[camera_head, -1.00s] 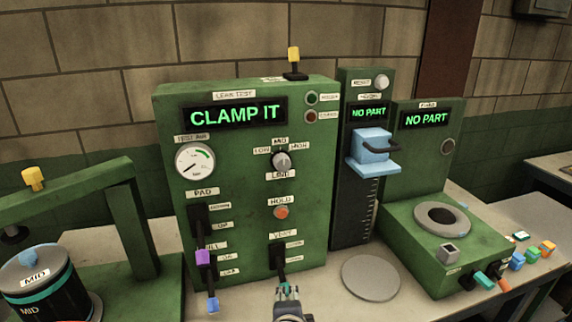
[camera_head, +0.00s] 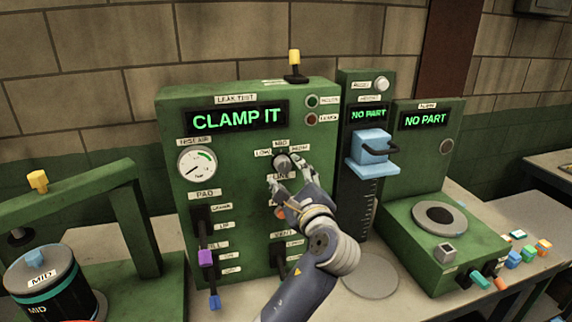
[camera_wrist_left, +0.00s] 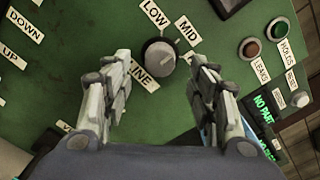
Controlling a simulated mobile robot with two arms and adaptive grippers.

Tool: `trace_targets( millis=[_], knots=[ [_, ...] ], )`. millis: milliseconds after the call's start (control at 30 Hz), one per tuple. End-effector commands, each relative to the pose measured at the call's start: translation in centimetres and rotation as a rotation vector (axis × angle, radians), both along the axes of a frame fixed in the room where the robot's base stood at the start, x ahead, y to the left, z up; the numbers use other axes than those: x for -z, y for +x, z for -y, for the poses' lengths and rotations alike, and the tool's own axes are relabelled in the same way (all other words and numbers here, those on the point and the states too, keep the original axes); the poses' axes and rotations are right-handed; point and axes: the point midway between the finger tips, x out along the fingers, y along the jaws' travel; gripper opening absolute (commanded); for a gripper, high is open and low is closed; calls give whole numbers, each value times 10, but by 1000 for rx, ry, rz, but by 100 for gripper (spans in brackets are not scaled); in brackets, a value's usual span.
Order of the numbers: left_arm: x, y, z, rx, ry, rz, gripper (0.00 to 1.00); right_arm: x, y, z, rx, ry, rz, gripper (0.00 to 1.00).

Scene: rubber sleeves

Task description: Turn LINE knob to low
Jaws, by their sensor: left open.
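The LINE knob (camera_head: 283,162) is a dark round knob with a light grey pointer on the green LEAK TEST panel (camera_head: 235,100). LOW, MID and HIGH labels surround its top, and the LINE label is below it. In the left wrist view the knob (camera_wrist_left: 159,53) lies ahead between the fingertips, and its light mark points toward the MID label (camera_wrist_left: 187,29). My left gripper (camera_head: 287,184) is open in front of the panel, just below the knob; its fingers (camera_wrist_left: 160,66) straddle the knob in the picture. Contact cannot be told. My right gripper is not in view.
The panel display (camera_head: 238,118) reads CLAMP IT. Below the knob, an orange HOLD button (camera_head: 281,212) is partly hidden by my gripper. PAD and FILL levers (camera_head: 206,257) stick out at left.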

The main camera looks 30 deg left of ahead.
Motion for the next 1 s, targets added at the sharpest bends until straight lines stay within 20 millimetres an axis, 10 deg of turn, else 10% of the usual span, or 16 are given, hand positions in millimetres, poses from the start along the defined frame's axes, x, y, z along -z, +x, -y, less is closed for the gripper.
trace_targets(
  millis=[600,800,1000],
  knots=[
    [1,26,-31,0,-2,1,53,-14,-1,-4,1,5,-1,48],
    [1,26,-31,0,-2,1,13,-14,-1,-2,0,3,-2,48],
    [1,26,-31,-1,-4,1,9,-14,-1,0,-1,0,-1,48]
  ],
)
